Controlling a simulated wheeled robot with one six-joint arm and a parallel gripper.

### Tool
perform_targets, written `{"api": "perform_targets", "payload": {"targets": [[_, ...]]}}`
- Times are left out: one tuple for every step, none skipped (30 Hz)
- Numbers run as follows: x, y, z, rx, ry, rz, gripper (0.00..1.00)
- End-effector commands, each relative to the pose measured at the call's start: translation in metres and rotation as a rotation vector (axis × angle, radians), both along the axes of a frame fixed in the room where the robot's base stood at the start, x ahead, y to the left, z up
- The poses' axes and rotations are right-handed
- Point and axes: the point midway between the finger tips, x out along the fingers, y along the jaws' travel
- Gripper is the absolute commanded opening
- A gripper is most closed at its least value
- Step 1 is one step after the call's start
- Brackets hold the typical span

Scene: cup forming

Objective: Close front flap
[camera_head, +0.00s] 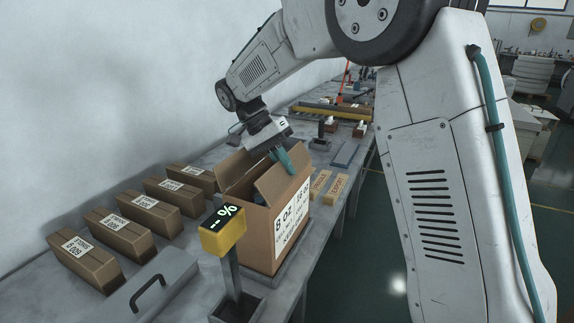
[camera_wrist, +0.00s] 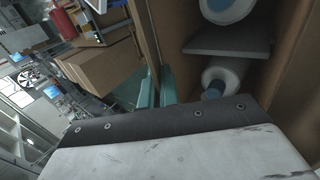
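The open cardboard box (camera_head: 262,238) stands on the bench with printed labels on its side. Its flaps are up; one raised flap (camera_head: 271,187) faces the head camera. My gripper (camera_head: 285,160) has teal fingers and is over the box's top edge, close to that flap. In the wrist view the fingers (camera_wrist: 157,88) are close together, near the cardboard edge; whether they grip it I cannot tell. White rolls or cups with blue centres (camera_wrist: 220,79) and a grey divider (camera_wrist: 230,42) are inside the box.
Several closed cartons (camera_head: 103,235) lie left of the box. A yellow display (camera_head: 222,231) on a post stands just in front of it. A grey case (camera_head: 150,285) with a black handle is at the near left. Small labelled blocks (camera_head: 336,188) lie right of the box.

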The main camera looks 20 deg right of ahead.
Motion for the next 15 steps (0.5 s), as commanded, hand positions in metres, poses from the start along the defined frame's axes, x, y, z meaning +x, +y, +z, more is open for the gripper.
{"api": "perform_targets", "payload": {"targets": [[0.0007,0.0012,-0.0011,-0.009,0.011,0.002,0.0],[0.0009,0.0013,-0.0012,-0.013,0.015,0.002,0.0],[0.0011,0.0016,-0.0015,-0.019,0.021,0.002,0.0],[0.0012,0.0017,-0.0016,-0.023,0.025,0.001,0.0],[0.0012,0.0018,-0.0017,-0.025,0.028,0.001,0.0],[0.0012,0.0018,-0.0018,-0.029,0.032,0.001,0.0],[0.0012,0.0018,-0.0018,-0.032,0.034,0.0,0.0],[0.0014,0.0018,-0.0018,-0.032,0.034,0.0,0.0],[0.0014,0.0018,-0.0018,-0.034,0.036,0.0,0.0],[0.0014,0.0018,-0.0018,-0.034,0.036,0.0,0.0],[0.0014,0.0018,-0.0018,-0.034,0.036,0.0,0.0],[0.0013,0.0017,-0.0018,-0.034,0.036,0.0,0.0],[0.0013,0.0017,-0.0018,-0.034,0.036,0.0,0.0],[0.0013,0.0017,-0.0018,-0.034,0.036,0.0,0.0],[0.0013,0.0017,-0.0018,-0.034,0.036,0.0,0.0]]}}
